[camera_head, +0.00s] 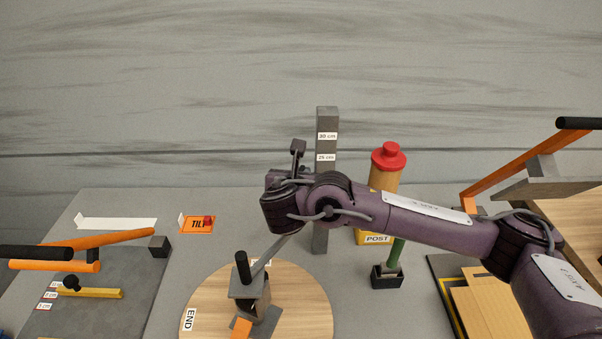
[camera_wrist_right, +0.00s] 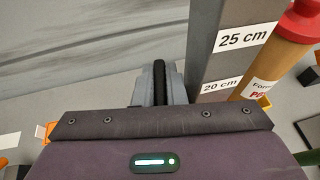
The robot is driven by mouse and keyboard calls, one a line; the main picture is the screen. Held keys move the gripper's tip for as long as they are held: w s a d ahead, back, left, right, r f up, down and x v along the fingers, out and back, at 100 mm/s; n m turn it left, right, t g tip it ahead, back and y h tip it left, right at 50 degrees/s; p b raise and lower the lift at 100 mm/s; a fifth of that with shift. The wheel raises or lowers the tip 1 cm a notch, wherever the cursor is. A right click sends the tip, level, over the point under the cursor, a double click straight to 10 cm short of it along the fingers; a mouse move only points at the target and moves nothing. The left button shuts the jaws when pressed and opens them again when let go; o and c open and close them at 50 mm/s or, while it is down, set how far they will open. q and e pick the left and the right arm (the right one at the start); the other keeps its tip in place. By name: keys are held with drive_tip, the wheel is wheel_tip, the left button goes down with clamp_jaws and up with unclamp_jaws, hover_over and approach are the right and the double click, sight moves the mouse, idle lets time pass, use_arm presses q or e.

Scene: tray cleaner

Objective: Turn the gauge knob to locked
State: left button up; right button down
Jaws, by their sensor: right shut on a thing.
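The height gauge is a tall grey post (camera_head: 327,125) with 25 cm and 30 cm labels, standing behind my right forearm. It also shows in the right wrist view (camera_wrist_right: 212,40). My right gripper (camera_head: 289,172) is at the left side of the post. In the right wrist view, its grey fingers (camera_wrist_right: 159,88) are closed on a dark, narrow, upright thing that looks like the gauge knob (camera_wrist_right: 160,75), seen edge-on, just left of the post. Any locked or unlocked marks are not visible. My left gripper is not in view.
A tan post with a red cap (camera_head: 388,158) stands right of the gauge. A round wooden board (camera_head: 300,318) with a grey clamp-like fixture (camera_head: 248,286) is in front. An orange lever with a black handle (camera_head: 35,253) is at left. A wooden shelf frame is at right.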

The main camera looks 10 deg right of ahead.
drive_tip(key=shift+a+r+m+g+h+p, duration=0.1)
drive_tip(key=shift+m+g+h+p, duration=0.3)
drive_tip(key=shift+m+h, duration=0.4)
drive_tip(key=shift+m+g+h, duration=0.4)
drive_tip(key=shift+m+h, duration=0.2)
drive_tip(key=c, duration=1.8)
unclamp_jaws()
drive_tip(key=shift+o, duration=0.2)
drive_tip(key=shift+n+t, duration=0.3)
